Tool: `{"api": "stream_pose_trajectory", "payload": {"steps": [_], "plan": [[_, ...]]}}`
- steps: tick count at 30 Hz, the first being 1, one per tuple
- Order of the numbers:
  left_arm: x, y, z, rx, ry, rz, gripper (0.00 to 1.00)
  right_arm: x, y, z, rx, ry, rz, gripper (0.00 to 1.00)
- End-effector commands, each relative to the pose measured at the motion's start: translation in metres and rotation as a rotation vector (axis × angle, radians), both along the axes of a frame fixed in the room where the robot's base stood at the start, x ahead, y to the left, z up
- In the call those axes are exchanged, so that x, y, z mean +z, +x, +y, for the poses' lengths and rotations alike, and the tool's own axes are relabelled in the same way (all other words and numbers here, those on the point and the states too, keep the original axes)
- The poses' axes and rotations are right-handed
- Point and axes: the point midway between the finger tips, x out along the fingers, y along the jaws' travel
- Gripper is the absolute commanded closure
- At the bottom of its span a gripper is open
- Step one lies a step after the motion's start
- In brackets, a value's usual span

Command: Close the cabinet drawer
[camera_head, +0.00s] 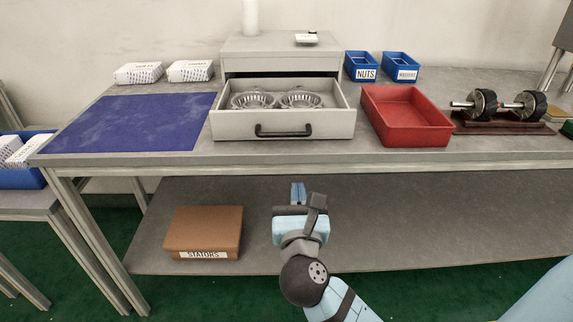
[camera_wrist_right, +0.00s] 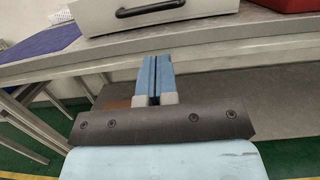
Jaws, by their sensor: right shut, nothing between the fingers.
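The cabinet (camera_head: 282,55) is a light grey box on the workbench. Its drawer (camera_head: 283,122) is pulled out toward me, with a black bar handle (camera_head: 283,131) on the front. Two silver ribbed metal housings (camera_head: 277,99) lie in the drawer. My right gripper (camera_head: 298,192) is in front of the bench edge, below the drawer front and apart from it. In the right wrist view its blue fingers (camera_wrist_right: 154,78) are together and empty, and the drawer front with its handle (camera_wrist_right: 150,8) shows at the top. My left gripper is out of view.
A red tray (camera_head: 405,117) stands right of the drawer, and a blue mat (camera_head: 135,122) lies to its left. Blue bins (camera_head: 362,66) and a rotor stand (camera_head: 500,126) are farther right. The bench front edge (camera_head: 300,160) is above my gripper. A brown stators box (camera_head: 204,228) sits on the lower shelf.

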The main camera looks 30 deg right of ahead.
Motion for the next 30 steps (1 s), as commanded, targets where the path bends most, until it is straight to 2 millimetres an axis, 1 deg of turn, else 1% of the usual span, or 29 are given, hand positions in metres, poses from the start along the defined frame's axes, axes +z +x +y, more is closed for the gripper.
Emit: {"api": "stream_pose_trajectory", "payload": {"steps": [5, 8, 15, 21, 25, 30], "plan": [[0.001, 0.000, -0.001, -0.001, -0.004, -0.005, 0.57, 0.003, 0.012, -0.008, 0.000, 0.008, -0.003, 1.00], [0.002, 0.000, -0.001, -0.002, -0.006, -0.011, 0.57, 0.006, 0.027, -0.016, -0.001, 0.006, -0.005, 1.00], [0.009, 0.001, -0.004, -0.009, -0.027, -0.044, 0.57, 0.016, 0.071, -0.043, -0.002, 0.004, -0.005, 1.00], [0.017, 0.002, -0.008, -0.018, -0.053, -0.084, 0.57, 0.021, 0.101, -0.061, -0.001, 0.004, -0.002, 1.00], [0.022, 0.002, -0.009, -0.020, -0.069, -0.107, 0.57, 0.024, 0.112, -0.068, 0.000, 0.004, -0.001, 1.00], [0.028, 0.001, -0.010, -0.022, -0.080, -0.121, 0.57, 0.026, 0.118, -0.071, 0.000, 0.007, -0.001, 1.00]]}}
